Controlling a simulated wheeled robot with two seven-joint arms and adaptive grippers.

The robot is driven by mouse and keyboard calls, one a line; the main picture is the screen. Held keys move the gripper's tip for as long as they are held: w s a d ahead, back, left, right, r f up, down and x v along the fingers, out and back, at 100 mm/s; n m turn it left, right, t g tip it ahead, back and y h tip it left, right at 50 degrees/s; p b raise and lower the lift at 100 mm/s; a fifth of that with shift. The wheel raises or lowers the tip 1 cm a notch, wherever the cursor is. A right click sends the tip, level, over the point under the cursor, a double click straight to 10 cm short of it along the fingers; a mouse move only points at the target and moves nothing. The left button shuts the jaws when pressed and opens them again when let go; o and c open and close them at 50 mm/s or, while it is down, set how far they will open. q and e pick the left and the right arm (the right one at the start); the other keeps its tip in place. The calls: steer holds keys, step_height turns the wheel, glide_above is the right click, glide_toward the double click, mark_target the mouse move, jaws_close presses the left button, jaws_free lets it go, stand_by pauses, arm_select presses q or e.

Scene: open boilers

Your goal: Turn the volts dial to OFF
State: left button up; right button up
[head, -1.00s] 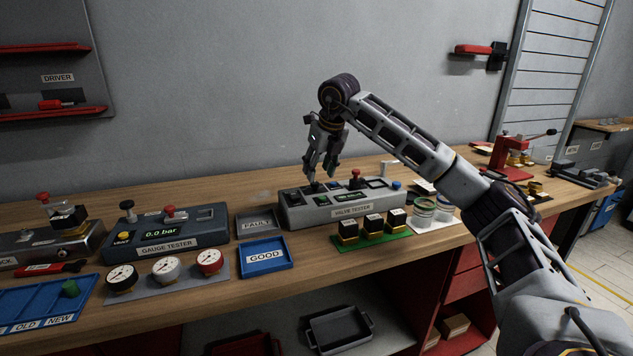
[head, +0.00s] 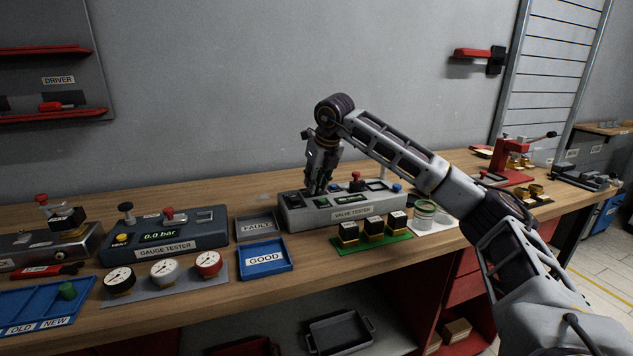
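The valve tester (head: 346,212) is a grey box on the wooden bench, with a red knob (head: 355,178), a blue button (head: 397,189) and small dark displays on top. No volts label is readable; a dial at the tester's left end would be hidden by my gripper. My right gripper (head: 316,190) points down at the left part of the tester's top, with its fingertips at or just above the surface. The fingers look close together, but their gap is too small to judge. My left gripper is not in view.
The gauge tester (head: 180,236) stands to the left, with several gauges (head: 164,270) before it. The FAULTY tray (head: 256,226) and blue GOOD tray (head: 264,262) lie between the testers. Black-topped valves (head: 373,227) on a green mat stand in front of the valve tester.

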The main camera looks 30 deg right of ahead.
jaws_close()
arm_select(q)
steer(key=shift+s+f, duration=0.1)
